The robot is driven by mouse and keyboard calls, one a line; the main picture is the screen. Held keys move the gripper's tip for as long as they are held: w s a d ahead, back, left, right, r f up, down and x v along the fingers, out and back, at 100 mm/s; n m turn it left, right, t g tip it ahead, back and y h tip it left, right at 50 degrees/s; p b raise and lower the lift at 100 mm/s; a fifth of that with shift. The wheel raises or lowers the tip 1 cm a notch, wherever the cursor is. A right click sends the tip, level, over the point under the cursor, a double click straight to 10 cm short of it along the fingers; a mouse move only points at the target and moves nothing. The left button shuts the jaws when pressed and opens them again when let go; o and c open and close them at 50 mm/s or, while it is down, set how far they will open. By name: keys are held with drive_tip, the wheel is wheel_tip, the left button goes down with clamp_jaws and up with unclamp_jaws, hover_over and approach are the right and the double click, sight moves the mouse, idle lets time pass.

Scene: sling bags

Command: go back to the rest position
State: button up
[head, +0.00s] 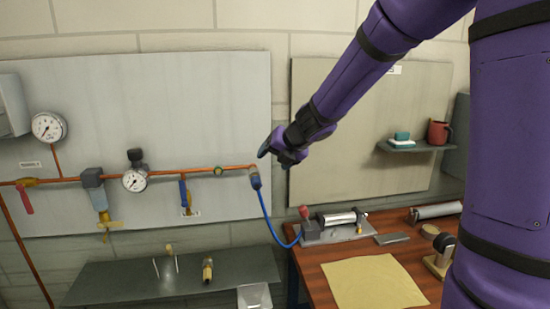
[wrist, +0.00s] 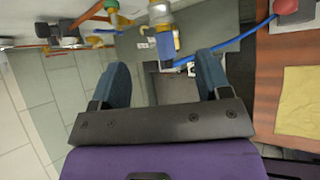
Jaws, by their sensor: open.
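My gripper (head: 278,155) is at the end of my purple arm in the head view, in front of the wall near the right end of the copper pipe (head: 150,175). In the wrist view its two blue-grey fingers (wrist: 160,85) are spread wide apart with nothing between them. The blue connector (wrist: 167,44) at the pipe's end shows beyond the fingers, apart from them. A blue hose (head: 267,216) hangs from the connector (head: 255,180) down to the device on the table.
A wooden table (head: 310,285) at right holds a metal device (head: 335,225) and a tan cloth (head: 372,283). A grey bench (head: 130,285) stands at lower left with small tools. A small shelf (head: 415,147) carries a red mug (head: 439,133). Gauges and valves line the pipe.

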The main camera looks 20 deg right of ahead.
idle(0.3)
drive_tip(key=s+a+r+n+g, duration=0.15)
drive_tip(key=s+r+n, duration=0.25)
drive_tip(key=s+n, duration=0.6)
drive_tip(key=s+a+r+n, duration=0.2)
drive_tip(key=s+r+n, duration=0.2)
drive_tip(key=s+n, duration=0.55)
drive_tip(key=s+d+n+g+h, duration=0.1)
drive_tip(key=s+d+n, duration=0.2)
drive_tip(key=s+n, duration=0.4)
drive_tip(key=s+d+n+g+h, duration=0.1)
drive_tip(key=s+d+n+h, duration=0.1)
drive_tip(key=s+n, duration=0.6)
drive_tip(key=d+f+n, duration=0.1)
drive_tip(key=n, duration=0.5)
